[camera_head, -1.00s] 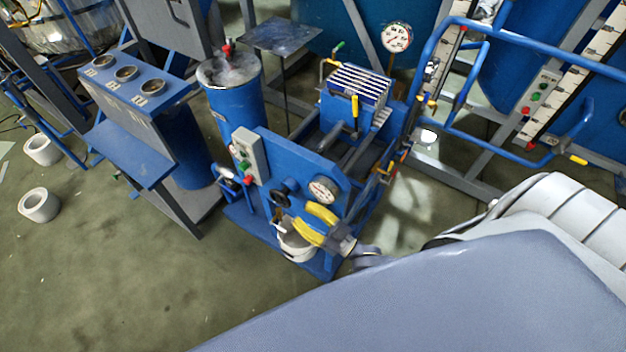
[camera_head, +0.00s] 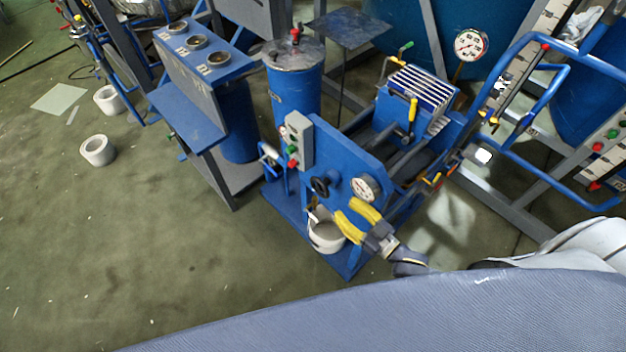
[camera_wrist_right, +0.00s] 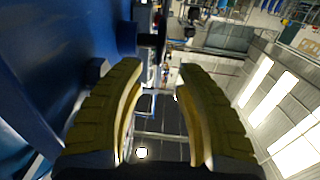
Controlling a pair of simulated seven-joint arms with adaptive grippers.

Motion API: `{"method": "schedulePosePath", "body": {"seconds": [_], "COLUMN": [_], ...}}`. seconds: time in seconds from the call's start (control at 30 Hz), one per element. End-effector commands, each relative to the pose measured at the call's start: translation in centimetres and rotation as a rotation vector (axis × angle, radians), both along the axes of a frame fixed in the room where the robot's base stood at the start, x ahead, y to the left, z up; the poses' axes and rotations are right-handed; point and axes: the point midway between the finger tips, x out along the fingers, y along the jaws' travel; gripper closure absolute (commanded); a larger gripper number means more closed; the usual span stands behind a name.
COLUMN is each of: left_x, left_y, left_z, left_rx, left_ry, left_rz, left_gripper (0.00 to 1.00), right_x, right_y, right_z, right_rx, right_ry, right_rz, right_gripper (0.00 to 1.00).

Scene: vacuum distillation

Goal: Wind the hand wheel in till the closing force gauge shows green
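The dark hand wheel (camera_head: 320,187) sits on the front of the blue end plate (camera_head: 345,150) of the press. The closing force gauge (camera_head: 365,187), a round white dial, is to its right; its needle and colour zones are too small to read. My right gripper (camera_head: 344,208), with yellow fingers, is just below and right of the wheel, apart from it. In the right wrist view its fingers (camera_wrist_right: 160,72) are spread with nothing between them. A dark shaft and disc, likely the wheel edge-on (camera_wrist_right: 152,40), shows beyond the fingertips. My left gripper is out of view.
A white bucket (camera_head: 326,232) stands right under the gripper. A grey button box (camera_head: 298,140) is at the plate's left edge. A blue cylinder (camera_head: 293,85) stands behind it. A blue tube frame (camera_head: 530,155) is at right. Open floor (camera_head: 130,240) lies at left.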

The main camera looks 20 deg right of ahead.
Motion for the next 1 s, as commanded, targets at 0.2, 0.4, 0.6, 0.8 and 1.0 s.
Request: {"method": "schedulePosePath", "body": {"seconds": [0.2,0.4,0.6,0.8,1.0], "left_x": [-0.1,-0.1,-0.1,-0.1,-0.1], "left_y": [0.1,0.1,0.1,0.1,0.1], "left_z": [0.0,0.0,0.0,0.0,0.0], "left_rx": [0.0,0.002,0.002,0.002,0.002], "left_ry": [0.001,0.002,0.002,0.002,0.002], "left_rz": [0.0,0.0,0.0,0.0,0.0], "left_gripper": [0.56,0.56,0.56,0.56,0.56], "right_x": [3.7,6.9,9.7,11.6,12.5], "right_y": [2.0,3.7,5.2,6.2,6.7], "right_z": [0.1,0.1,0.0,0.0,0.0], "right_rx": [0.003,0.001,0.001,0.002,0.002], "right_ry": [-0.003,-0.003,-0.002,-0.001,-0.001], "right_rz": [0.0,0.0,-0.001,0.0,0.0], "right_gripper": [0.66,0.66,0.66,0.66,0.66]}}
